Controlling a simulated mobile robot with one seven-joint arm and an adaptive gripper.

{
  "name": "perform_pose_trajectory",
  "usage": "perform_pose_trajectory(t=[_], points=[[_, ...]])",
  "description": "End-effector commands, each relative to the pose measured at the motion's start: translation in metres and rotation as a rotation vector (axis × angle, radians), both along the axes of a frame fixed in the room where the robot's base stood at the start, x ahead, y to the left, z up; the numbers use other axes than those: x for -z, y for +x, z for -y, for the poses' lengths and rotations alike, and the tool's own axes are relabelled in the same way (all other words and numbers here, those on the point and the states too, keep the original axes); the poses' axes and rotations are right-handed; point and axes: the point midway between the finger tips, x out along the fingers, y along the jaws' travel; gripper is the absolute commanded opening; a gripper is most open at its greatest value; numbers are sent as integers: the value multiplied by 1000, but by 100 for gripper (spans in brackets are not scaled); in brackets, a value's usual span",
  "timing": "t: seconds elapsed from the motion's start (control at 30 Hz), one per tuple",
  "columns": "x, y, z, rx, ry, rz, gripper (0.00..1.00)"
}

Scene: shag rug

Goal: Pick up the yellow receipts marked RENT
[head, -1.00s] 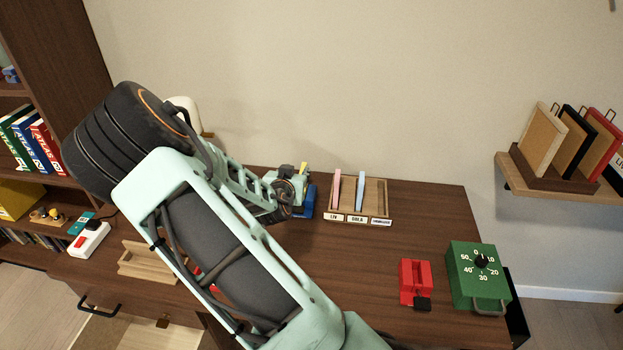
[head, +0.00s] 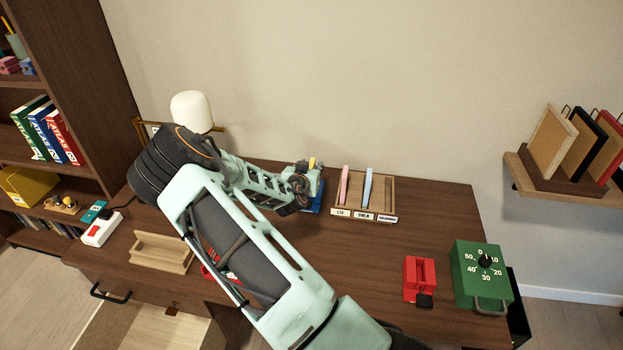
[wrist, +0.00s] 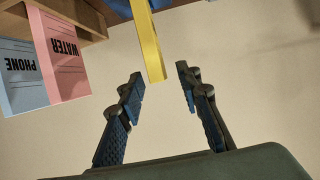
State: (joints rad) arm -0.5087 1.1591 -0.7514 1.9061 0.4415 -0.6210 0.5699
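The yellow receipts show in the wrist view as a narrow strip (wrist: 148,40), seen nearly edge-on; no RENT marking is readable. In the head view their yellow top (head: 312,162) shows beside my gripper, above a blue holder (head: 317,198) partly hidden by my arm. My gripper (wrist: 159,75) is open. The free end of the yellow strip lies between its fingertips in the picture, with a gap on both sides. I cannot tell how deep it reaches between them.
A wooden sorter (head: 377,205) with pink and blue slips stands right of my gripper; the slips read WATER (wrist: 62,50) and PHONE (wrist: 20,70) in the wrist view. A red device (head: 418,278) and green timer (head: 482,275) stand at the desk's right. A white lamp (head: 191,112) stands behind my arm.

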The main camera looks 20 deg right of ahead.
Motion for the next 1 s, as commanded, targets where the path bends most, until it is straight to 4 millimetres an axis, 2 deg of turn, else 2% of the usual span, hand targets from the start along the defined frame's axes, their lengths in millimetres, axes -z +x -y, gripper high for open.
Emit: perform_pose_trajectory(t=[0.2,0.47,0.77,1.0], points=[[7,15,11,1,-2,0,32],[8,17,11,1,-1,1,32],[8,16,11,1,-1,1,0],[7,16,11,1,-1,1,0]])
